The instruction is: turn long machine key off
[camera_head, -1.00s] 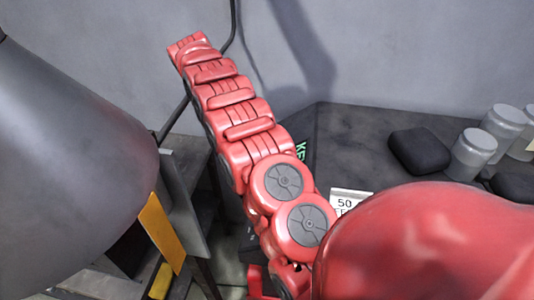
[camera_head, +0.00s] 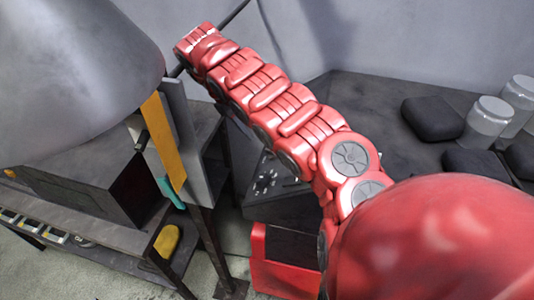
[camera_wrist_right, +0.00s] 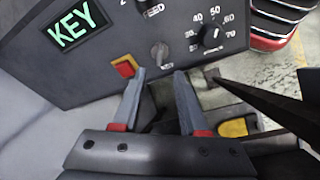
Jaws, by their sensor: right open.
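In the right wrist view, a dark control panel (camera_wrist_right: 110,75) carries a small grey key switch (camera_wrist_right: 160,53) at its lower edge. My right gripper (camera_wrist_right: 158,76) is open, with its two fingers apart. The key lies just beyond the gap between the fingertips, and I see nothing held. The exact angle of the key is too small to tell. A lit green KEY display (camera_wrist_right: 77,22) is at the upper left of the panel. In the head view, part of the panel (camera_head: 268,185) shows below my red right arm. My left gripper is not in view.
A red-orange button (camera_wrist_right: 126,66) sits left of the key, and a numbered dial knob (camera_wrist_right: 211,36) to its right. A dark rod (camera_wrist_right: 265,105) slants in from the right. In the head view, grey jars (camera_head: 487,122) and black blocks (camera_head: 432,118) stand on the dark table.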

